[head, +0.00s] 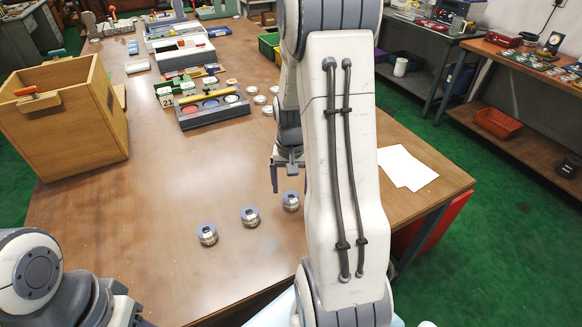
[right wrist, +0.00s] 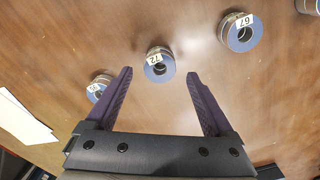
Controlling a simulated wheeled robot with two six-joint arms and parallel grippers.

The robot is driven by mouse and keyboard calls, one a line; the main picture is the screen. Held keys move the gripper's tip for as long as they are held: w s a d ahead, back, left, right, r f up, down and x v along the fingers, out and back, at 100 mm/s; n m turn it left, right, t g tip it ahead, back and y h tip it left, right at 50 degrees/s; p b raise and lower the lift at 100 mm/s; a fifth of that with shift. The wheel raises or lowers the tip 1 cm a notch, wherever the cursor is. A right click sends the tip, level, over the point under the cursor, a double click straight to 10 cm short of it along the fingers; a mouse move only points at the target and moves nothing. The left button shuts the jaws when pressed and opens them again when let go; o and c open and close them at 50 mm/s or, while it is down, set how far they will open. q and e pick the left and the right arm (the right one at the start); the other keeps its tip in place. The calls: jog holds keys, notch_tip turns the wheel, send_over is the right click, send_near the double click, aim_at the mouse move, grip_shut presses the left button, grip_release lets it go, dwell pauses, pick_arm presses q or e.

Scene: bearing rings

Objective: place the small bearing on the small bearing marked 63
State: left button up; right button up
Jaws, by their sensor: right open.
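Several small steel bearings with blue-grey tops stand on the brown table. In the head view three show in a slanting row: left (head: 207,234), middle (head: 249,216) and right (head: 290,200). In the right wrist view, one bearing labelled 72 (right wrist: 159,66) lies ahead, between the finger directions; one labelled 67 (right wrist: 241,33) is upper right; another is cut off at the corner (right wrist: 309,5). A further bearing (right wrist: 97,87) is beside the left finger, its label too small to read surely. My right gripper (right wrist: 157,103) is open and empty.
A wooden box (head: 65,115) stands at the left. A dark tray with coloured discs (head: 212,110) and a 21 sign (head: 166,101) lies beyond the bearings. Several flat metal rings (head: 260,99) lie beside it. White paper (head: 405,168) lies at the right. The table's left front is clear.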

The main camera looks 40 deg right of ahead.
aim_at(291, 197)
notch_tip(291, 197, up, 9)
jog(key=a+r+n, duration=0.2)
jog(key=a+n, duration=0.2)
jog(key=a, duration=0.7)
jog(key=s+a+n+y, duration=0.1)
jog(key=s+a+n, duration=1.1)
jog(key=s+a, duration=0.4)
jog(key=a, duration=0.4)
jog(key=shift+s+r+p, duration=0.2)
jog(key=shift+r+p, duration=0.1)
jog(key=shift+p, duration=0.05)
notch_tip(291, 197, up, 4)
jog(key=p, duration=0.3)
jog(key=shift+f, duration=0.25)
